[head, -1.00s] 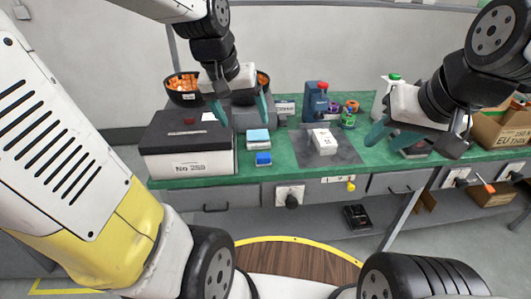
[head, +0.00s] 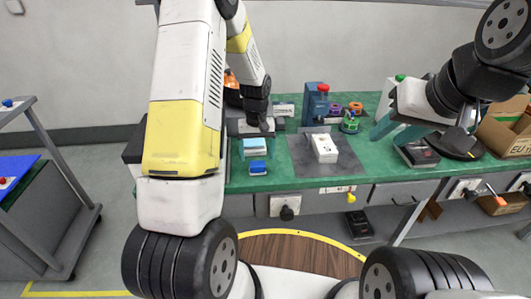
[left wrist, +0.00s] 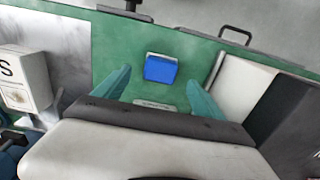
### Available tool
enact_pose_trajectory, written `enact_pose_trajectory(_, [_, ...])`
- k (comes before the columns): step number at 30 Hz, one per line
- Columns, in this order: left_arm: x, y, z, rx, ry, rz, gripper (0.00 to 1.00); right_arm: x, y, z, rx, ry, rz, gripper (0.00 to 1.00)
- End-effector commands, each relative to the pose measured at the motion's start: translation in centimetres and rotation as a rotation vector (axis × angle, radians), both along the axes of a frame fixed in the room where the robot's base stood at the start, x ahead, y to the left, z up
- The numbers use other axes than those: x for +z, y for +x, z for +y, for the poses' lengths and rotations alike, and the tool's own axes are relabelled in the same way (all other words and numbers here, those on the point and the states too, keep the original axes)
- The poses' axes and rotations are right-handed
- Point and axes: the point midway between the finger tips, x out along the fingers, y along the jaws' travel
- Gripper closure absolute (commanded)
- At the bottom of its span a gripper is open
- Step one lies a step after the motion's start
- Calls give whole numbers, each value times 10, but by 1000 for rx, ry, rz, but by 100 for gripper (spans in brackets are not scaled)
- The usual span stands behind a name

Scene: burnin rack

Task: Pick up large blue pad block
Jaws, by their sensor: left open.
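The darker block also shows in the left wrist view (left wrist: 160,68), ahead of and between the teal fingers. My left gripper (left wrist: 160,80) is open and empty, pointing down over these blocks. In the head view it (head: 256,150) is small and partly hidden. My right gripper (head: 393,130) is open at the right, above the bench.
A white box (head: 324,148) lies on a grey mat (head: 298,165) right of the blocks. A blue device (head: 315,103) and coloured rings (head: 350,122) stand behind. Cardboard boxes (head: 507,128) are at right. A cart (head: 60,215) stands at left.

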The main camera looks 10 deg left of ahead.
Motion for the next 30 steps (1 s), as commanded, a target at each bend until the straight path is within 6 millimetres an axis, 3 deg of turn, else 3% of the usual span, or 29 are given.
enact_pose_trajectory(9, [-45, -2, 0, 0, -1, 2, 20, 0, 0, 0, 0, 0, 0, 64])
enact_pose_trajectory(19, [-51, -1, 0, -1, 0, 0, 22, 0, 0, 0, 0, 0, 0, 64])
enact_pose_trajectory(27, [-51, -1, 0, -1, 0, 0, 75, 0, 0, 0, 0, 0, 0, 64])
enact_pose_trajectory(29, [-51, -1, 0, -1, 0, 0, 86, 0, 0, 0, 0, 0, 0, 64])
enact_pose_trajectory(30, [-51, -1, 0, -1, 0, 0, 86, 0, 0, 0, 0, 0, 0, 64])
